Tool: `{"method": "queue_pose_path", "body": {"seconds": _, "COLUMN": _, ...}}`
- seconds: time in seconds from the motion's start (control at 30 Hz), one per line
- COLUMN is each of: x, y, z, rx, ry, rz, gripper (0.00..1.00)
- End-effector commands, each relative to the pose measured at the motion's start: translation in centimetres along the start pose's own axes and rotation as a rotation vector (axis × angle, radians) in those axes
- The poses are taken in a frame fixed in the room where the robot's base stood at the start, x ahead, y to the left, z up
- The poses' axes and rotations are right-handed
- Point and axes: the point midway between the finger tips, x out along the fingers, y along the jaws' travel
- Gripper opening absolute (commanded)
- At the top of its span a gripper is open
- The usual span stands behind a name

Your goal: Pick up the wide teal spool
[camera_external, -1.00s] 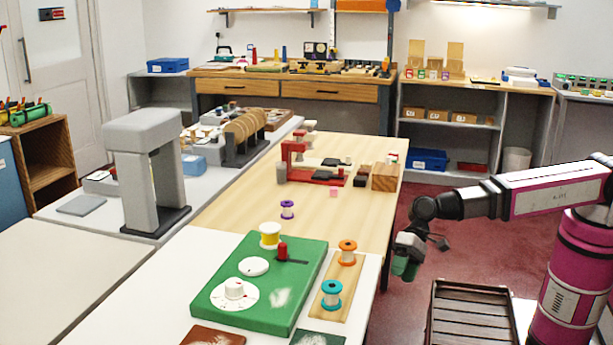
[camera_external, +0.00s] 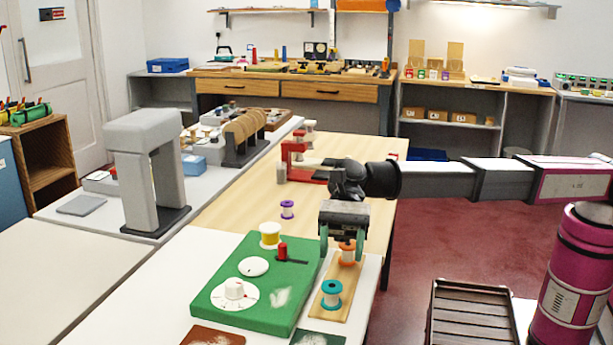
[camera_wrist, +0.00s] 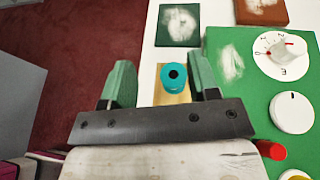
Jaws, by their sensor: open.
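The wide teal spool (camera_external: 332,293) stands upright on the near end of a narrow wooden strip (camera_external: 327,312). It also shows in the wrist view (camera_wrist: 176,77), beyond and between my fingers. My gripper (camera_external: 342,240) is open and empty, pointing down above the strip's far part, near the orange spool (camera_external: 347,252). In the wrist view my green fingers (camera_wrist: 162,90) stand apart on either side of the teal spool's line; the orange spool is hidden there behind the gripper.
A small purple spool (camera_external: 287,209) stands farther back. Dark slatted crate (camera_external: 470,315) is at right.

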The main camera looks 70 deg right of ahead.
Motion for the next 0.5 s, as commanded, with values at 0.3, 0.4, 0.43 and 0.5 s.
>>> {"method": "queue_pose_path", "body": {"seconds": 0.3, "x": 0.7, "y": -1.2, "z": -1.1, "rx": 0.05, "ry": 0.009, "rz": 0.015, "gripper": 0.55}}
{"method": "queue_pose_path", "body": {"seconds": 0.4, "x": 1.1, "y": -1.1, "z": -2.2, "rx": 0.048, "ry": 0.009, "rz": 0.014, "gripper": 0.55}}
{"method": "queue_pose_path", "body": {"seconds": 0.43, "x": 1.2, "y": -1.1, "z": -2.4, "rx": 0.048, "ry": 0.008, "rz": 0.014, "gripper": 0.55}}
{"method": "queue_pose_path", "body": {"seconds": 0.5, "x": 1.4, "y": -1.1, "z": -2.8, "rx": 0.048, "ry": 0.008, "rz": 0.014, "gripper": 0.55}}
